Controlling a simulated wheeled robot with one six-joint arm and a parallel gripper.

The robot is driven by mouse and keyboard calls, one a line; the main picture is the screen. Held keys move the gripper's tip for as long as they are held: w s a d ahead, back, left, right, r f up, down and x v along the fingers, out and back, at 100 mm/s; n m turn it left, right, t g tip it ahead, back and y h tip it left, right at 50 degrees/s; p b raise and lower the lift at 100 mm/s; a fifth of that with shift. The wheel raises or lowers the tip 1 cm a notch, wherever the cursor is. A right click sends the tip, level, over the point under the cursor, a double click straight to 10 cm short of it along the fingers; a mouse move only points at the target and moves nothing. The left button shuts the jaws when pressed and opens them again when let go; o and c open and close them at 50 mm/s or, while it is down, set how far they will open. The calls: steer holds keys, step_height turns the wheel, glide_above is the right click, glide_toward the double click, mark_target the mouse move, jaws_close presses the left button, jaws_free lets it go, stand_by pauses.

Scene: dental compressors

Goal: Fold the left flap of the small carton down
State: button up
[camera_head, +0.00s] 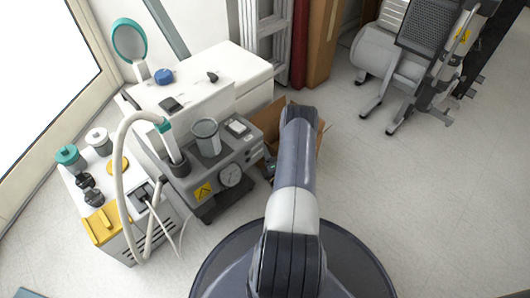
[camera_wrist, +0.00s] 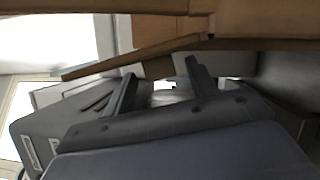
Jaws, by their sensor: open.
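The small carton (camera_head: 254,155) stands on the floor, mostly hidden behind my arm in the head view. Its brown left flap (camera_head: 265,117) sticks up and out on the left of my arm. A little of its right side (camera_head: 321,138) shows on the other side. In the wrist view brown cardboard (camera_wrist: 255,22) fills the top, and a thin flap-like panel (camera_wrist: 115,58) slants across just beyond the fingertips. My gripper (camera_wrist: 160,77) is open, its two dark fingers apart and close to this cardboard. I cannot tell whether they touch it.
A grey compressor unit with a gauge (camera_head: 231,175) stands close on the carton's left. A white cabinet (camera_head: 205,85) is behind it, and a white unit with bottles (camera_head: 112,205) is farther left. A large machine (camera_head: 410,60) stands back right. The floor at right is clear.

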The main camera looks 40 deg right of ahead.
mark_target(273, 150)
steer(key=c, duration=1)
steer(key=shift+d+r, duration=0.1)
steer(key=shift+r, duration=0.05)
steer(key=shift+d+r+m+g+y+p, duration=0.25)
steer(key=shift+d+m+g, duration=0.2)
steer(key=shift+m, duration=0.85)
steer(key=shift+d+r+m+g+y+p, duration=0.1)
steer(key=shift+d+r+m+g+y, duration=0.35)
steer(key=shift+m, duration=0.85)
steer(key=shift+d+r+m+g+y+p, duration=0.15)
steer(key=shift+d+m+g, duration=0.35)
steer(key=shift+m, duration=0.8)
steer(key=shift+a+f, duration=0.1)
